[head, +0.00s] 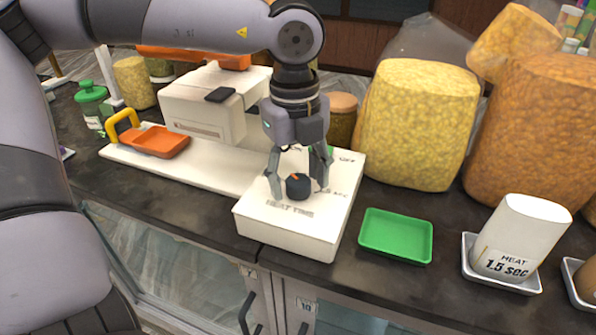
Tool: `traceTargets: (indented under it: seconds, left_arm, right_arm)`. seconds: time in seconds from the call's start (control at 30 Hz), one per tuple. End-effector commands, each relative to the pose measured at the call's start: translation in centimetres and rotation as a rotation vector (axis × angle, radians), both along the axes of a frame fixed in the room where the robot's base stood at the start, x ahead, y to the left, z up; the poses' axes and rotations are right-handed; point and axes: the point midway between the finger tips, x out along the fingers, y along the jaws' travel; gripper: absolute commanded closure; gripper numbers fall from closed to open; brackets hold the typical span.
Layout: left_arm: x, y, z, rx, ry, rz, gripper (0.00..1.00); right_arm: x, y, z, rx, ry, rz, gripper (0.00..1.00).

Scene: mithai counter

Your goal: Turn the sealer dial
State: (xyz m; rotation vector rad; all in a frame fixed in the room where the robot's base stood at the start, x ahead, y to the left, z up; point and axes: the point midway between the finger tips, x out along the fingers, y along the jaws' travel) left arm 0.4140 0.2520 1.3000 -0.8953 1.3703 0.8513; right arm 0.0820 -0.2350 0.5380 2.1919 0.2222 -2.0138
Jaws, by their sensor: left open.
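The sealer dial (298,187) is a round black knob with an orange pointer mark. It sits on top of the white sealer control box (290,238), which has "HEAT TIME" printed in front of the dial. The orange mark points to the upper left in the head view. My left gripper (298,180) points down over the box with its fingers apart, one on each side of the dial. I cannot tell whether the fingertips touch the dial. A white card (522,232) reading "HEAT 1.5 SEC" stands at the right. My right gripper is not in view.
The sealer's white body (203,105) and base extend left, with an orange tray (155,141) and a yellow handle (121,124). A green tray (396,236) lies right of the box. Large snack bags (418,122) stand behind. The dark counter's front edge is close.

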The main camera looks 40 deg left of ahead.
Motion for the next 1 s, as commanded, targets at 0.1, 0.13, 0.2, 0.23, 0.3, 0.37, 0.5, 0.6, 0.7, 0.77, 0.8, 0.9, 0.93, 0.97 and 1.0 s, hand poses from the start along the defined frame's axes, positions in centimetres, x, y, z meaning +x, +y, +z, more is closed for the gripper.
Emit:
traceTargets:
  seconds: [0.1,0.13,0.2,0.23,0.3,0.37,0.5,0.6,0.7,0.77,0.8,0.9,0.93,0.97,1.0]
  left_arm:
    - [0.0,-0.01,-0.08,0.0,0.0,0.0,0.46]
    - [0.0,-0.01,-0.08,0.0,0.0,0.0,0.46]
    - [0.0,0.0,-0.07,0.0,0.0,0.0,0.46]
    - [0.0,0.0,-0.06,0.0,0.0,0.0,0.47]
    - [0.0,0.0,-0.05,0.0,0.0,0.0,0.52]
    - [0.0,0.0,-0.04,0.0,0.0,0.0,0.56]
    - [0.01,0.0,-0.03,0.0,0.0,0.0,0.65]
    - [0.01,0.0,-0.02,0.0,0.0,0.0,0.72]
    - [0.01,0.0,-0.02,0.0,0.0,0.0,0.78]
    - [0.02,-0.01,-0.01,0.0,0.0,0.0,0.82]
    - [0.02,-0.01,-0.01,0.0,0.0,0.0,0.85]
    - [0.02,-0.01,-0.01,0.0,-0.001,0.0,0.92]
    - [0.02,-0.01,-0.01,0.0,-0.001,0.0,0.94]
    - [0.02,-0.01,-0.01,0.0,-0.001,0.0,0.94]
    - [0.02,-0.01,-0.01,0.0,-0.001,-0.001,0.94]
  right_arm:
    - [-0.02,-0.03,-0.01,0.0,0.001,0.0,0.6]
    - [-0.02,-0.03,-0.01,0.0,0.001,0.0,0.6]
    - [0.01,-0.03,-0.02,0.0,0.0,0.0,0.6]
    - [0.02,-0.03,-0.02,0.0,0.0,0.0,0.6]
    - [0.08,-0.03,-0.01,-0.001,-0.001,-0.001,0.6]
    - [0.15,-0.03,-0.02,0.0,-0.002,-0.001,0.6]
    - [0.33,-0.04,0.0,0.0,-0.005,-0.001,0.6]
    - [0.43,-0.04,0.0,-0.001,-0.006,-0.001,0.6]
    - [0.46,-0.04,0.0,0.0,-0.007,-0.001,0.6]
    - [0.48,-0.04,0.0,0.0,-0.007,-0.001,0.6]
    - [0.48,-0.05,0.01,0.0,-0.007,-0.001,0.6]
    - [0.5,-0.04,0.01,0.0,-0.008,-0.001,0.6]
    - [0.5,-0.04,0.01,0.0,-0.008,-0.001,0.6]
    - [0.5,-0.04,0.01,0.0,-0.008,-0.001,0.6]
    - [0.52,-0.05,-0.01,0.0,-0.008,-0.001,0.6]
